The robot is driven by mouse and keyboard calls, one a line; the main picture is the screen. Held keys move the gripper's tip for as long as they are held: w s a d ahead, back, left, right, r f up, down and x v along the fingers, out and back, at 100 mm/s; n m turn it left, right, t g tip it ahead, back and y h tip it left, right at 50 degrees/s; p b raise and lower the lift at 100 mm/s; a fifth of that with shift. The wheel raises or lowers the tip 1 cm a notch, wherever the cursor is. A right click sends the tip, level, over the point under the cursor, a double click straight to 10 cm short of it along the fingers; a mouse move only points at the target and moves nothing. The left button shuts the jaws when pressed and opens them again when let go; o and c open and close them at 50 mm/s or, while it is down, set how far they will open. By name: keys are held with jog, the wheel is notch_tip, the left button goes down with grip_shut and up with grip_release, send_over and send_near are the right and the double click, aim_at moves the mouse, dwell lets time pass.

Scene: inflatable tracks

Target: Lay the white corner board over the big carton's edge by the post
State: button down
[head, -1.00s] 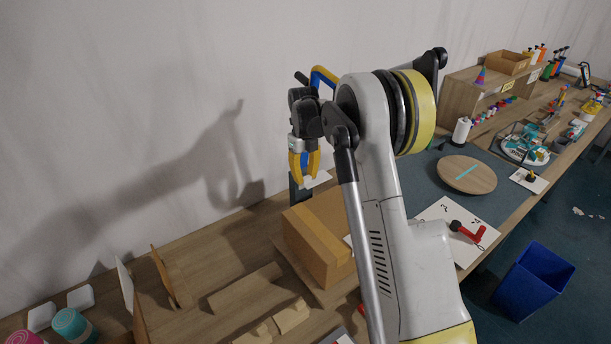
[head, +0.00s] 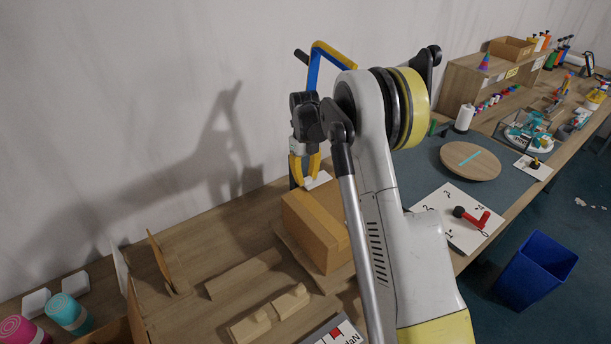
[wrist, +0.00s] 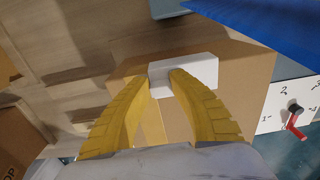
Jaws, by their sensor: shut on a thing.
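My gripper (head: 305,178) is shut on the white corner board (wrist: 204,72), held between the yellow fingertips. The board also shows beside the fingers in the head view (head: 319,180). The big brown carton (head: 314,232) stands on the bench just below. In the wrist view the board lies across the carton's (wrist: 232,105) near-top edge; I cannot tell whether it touches. A blue post with a yellow arm (head: 313,70) rises behind my gripper. Its blue part crosses the top right of the wrist view (wrist: 270,28). My arm hides part of the carton's right side.
Wooden blocks (head: 268,317) and low strips lie left of the carton. Upright boards (head: 159,260) and cups (head: 68,313) stand further left. A white card with a red handle (head: 462,222) and a round wooden disc (head: 470,161) are at right. The wall is close behind.

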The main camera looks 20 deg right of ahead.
jog(key=shift+f, duration=0.3)
jog(key=c, duration=1.2)
grip_release()
jog(key=shift+o, duration=0.2)
notch_tip(320, 180, up, 12)
jog(key=shift+w, duration=0.1)
